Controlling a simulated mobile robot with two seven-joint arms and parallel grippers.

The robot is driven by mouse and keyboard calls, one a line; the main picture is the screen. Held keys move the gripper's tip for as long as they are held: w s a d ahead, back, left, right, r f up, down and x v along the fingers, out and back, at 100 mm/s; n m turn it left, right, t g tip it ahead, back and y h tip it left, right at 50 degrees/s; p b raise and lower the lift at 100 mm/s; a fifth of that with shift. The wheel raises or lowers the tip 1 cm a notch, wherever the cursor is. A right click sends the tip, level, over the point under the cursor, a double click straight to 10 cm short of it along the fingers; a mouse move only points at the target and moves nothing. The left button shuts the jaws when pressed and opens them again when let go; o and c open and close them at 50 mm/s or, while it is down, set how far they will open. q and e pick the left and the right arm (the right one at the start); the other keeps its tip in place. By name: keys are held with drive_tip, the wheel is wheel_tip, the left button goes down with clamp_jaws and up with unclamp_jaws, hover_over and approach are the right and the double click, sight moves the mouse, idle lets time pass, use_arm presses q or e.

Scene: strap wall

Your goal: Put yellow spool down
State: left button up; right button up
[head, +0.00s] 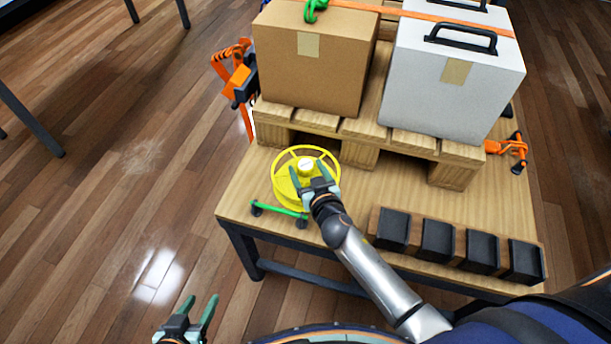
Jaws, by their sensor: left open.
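The yellow spool (288,188) is at the left end of the wooden table, in front of the cardboard box. It has a spoked rim and a pale knob in its middle. My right gripper (310,170) is over the spool, its two fingers apart, one on each side of the knob. I cannot tell whether they press on it, or whether the spool rests fully on the tabletop. My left gripper (200,300) is open and empty, low in the picture over the floor, away from the table.
A pallet (358,135) carries a cardboard box (312,62) and a white case (452,82). Black blocks (436,241) stand in a row at front right. Orange ratchets (238,78) (510,149) flank the pallet.

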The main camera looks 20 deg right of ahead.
clamp_jaws()
idle(0.4)
drive_tip(key=shift+w+r, duration=0.1)
drive_tip(key=shift+r, duration=0.05)
